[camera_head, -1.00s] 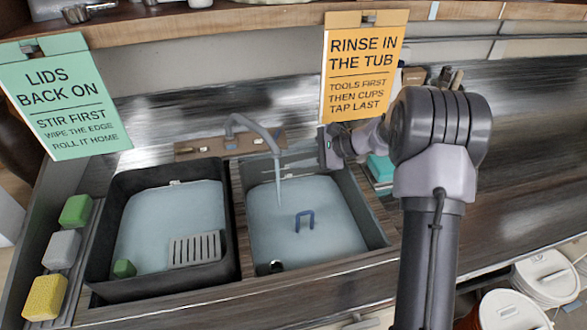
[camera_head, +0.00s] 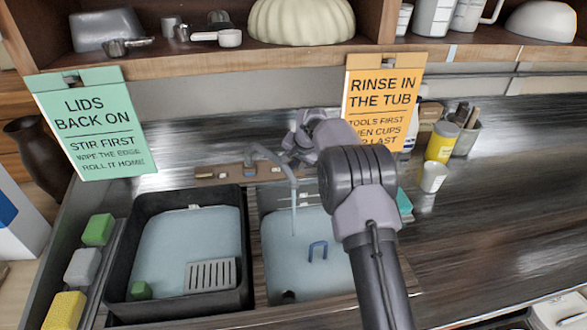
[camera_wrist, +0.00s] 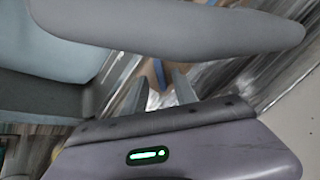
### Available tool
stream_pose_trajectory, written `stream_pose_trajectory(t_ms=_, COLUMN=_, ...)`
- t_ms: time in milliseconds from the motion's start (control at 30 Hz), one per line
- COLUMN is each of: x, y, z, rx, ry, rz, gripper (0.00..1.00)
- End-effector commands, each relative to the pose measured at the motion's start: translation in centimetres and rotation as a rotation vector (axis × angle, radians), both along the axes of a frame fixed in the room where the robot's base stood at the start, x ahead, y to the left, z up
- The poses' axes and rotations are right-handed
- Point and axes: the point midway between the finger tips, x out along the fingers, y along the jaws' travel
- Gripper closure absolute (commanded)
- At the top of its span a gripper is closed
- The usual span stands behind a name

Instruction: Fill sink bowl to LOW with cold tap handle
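The sink bowl (camera_head: 278,262) is the right basin, with pale blue water or a pale floor in it; I cannot make out a LOW mark. The grey tap (camera_head: 270,155) arches over it, and a thin pale stream seems to hang from its spout. The tap's brown panel (camera_head: 235,172) carries small pale handles; which is cold is unclear. My gripper (camera_head: 300,138) is behind the bowl, near the panel's right end. In the wrist view, my fingers (camera_wrist: 158,92) are apart, with a brown and blue piece beyond them. A large grey bar, possibly the spout, crosses that view.
A dark tub (camera_head: 122,255) with a grey slotted plate stands left of the bowl. Several sponges (camera_head: 82,266) line the left edge. An orange sign (camera_head: 383,95) stands behind my arm. A white cup (camera_head: 433,178) is at right. The right counter is mostly clear.

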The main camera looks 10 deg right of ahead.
Motion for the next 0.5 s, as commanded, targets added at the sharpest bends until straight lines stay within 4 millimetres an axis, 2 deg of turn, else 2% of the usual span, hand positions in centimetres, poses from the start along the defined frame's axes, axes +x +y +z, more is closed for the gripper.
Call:
stream_pose_trajectory(t_ms=33, x=0.5, y=0.1, z=-1.1, rx=-0.001, ry=0.001, rz=0.001, gripper=0.66)
stream_pose_trajectory(t_ms=200, x=1.5, y=0.3, z=-2.6, rx=0.000, ry=0.000, rz=0.000, gripper=0.66)
stream_pose_trajectory(t_ms=500, x=1.7, y=0.3, z=-2.9, rx=0.000, ry=0.000, rz=0.000, gripper=0.66)
